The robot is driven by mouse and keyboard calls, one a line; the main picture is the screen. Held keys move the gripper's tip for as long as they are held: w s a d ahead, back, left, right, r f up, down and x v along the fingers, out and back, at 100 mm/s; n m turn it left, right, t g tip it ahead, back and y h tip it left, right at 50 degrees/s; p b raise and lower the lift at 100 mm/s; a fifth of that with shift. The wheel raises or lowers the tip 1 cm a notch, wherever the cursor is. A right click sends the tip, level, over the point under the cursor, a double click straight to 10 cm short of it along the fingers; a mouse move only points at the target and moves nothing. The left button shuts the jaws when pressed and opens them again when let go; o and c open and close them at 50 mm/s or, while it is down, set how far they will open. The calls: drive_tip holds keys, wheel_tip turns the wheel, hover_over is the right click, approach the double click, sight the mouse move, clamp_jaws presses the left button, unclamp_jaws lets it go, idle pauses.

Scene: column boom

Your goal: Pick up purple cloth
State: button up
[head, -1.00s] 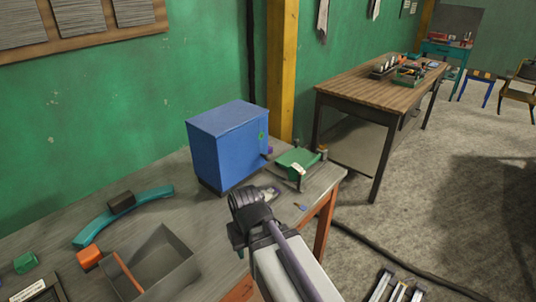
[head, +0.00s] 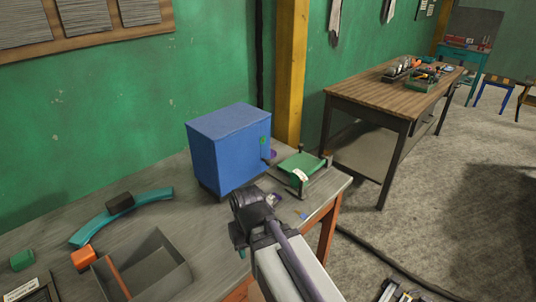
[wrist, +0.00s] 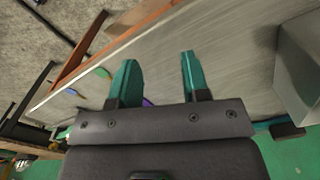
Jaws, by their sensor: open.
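A small purple patch (head: 271,155), perhaps the cloth, shows at the right side of the blue cabinet on the workbench; its shape is too small to tell. In the wrist view a purple patch (wrist: 147,102) shows low between my fingers, mostly hidden behind the gripper body. I cannot tell whether both are the same thing. My gripper (wrist: 158,62) is open and empty, its two teal fingers apart over the grey bench top. In the head view my arm hangs in front of the cabinet, and the fingers are mostly hidden.
The blue cabinet (head: 222,158) stands on the workbench (head: 160,215), beside a green-topped stand (head: 302,166). A teal curved piece (head: 95,225), an orange block (head: 83,258) and a grey open box (head: 165,268) lie at left. A small blue piece (head: 303,216) lies near the right edge.

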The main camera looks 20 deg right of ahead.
drive_tip(key=shift+w+d+f, duration=0.1)
drive_tip(key=shift+w+d, duration=0.05)
drive_tip(key=shift+d, duration=0.2)
drive_tip(key=shift+a, duration=0.15)
drive_tip(key=shift+o, duration=0.8)
drive_tip(key=o, duration=0.8)
drive_tip(key=shift+o, duration=0.2)
